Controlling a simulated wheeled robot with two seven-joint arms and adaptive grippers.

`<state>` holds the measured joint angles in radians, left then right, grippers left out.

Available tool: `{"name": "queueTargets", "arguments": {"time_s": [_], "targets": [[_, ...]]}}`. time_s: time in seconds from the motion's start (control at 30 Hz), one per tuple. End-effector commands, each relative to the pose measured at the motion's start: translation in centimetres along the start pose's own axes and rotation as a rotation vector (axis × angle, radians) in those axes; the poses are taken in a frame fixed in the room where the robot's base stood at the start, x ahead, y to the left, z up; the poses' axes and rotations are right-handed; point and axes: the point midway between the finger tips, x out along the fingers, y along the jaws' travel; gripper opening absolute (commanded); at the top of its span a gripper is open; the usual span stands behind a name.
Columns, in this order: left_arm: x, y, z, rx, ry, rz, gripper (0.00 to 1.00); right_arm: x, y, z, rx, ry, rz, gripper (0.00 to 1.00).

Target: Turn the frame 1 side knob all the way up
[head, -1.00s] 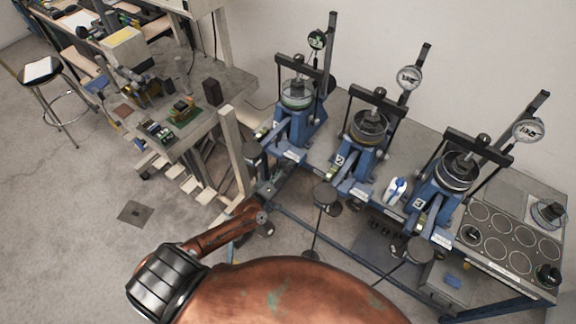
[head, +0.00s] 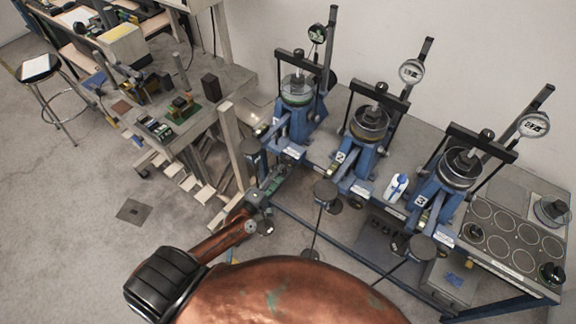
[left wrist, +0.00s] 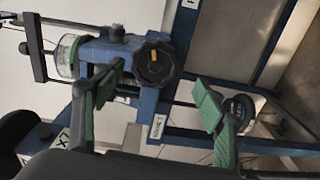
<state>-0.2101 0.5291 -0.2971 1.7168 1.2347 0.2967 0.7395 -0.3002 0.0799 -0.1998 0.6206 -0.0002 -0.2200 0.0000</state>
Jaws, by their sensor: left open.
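Frame 1 (head: 290,125) is the leftmost of three blue lever frames on the bench. Its side knob (head: 253,147) is black and sticks out on the frame's left side. In the left wrist view the knob (left wrist: 158,60) faces me, round and lobed, with a yellow mark. My left gripper (head: 268,188) is just below the knob in the head view. In the left wrist view its green-padded fingers (left wrist: 157,88) are open, one to each side below the knob, not closed on it. My right gripper is out of view.
Frames 2 (head: 360,150) and 3 (head: 448,175) stand to the right. Black hanging weights (head: 325,192) are near my arm. A wooden-legged side table (head: 195,110) stands close on the left. Open floor lies at the lower left.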

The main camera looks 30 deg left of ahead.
Motion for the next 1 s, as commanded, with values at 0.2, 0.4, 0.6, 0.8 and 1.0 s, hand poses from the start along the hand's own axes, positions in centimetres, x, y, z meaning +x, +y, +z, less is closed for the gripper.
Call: {"name": "queueTargets", "arguments": {"time_s": [0.2,0.4,0.6,0.8,1.0], "targets": [[-2.2,-0.7,-0.2,-0.552,-0.005,0.005,0.65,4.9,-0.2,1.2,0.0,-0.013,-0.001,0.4],[-2.7,0.4,-0.4,-0.726,-0.018,0.01,0.65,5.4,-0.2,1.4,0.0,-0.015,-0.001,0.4],[-0.8,0.8,-0.3,-0.729,-0.019,0.013,0.65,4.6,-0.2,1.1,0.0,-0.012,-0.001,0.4],[2.0,0.8,-0.3,-0.727,-0.018,0.012,0.65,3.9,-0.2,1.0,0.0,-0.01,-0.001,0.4],[4.9,0.8,-0.3,-0.725,-0.019,0.011,0.65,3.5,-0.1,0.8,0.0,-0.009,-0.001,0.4]]}}
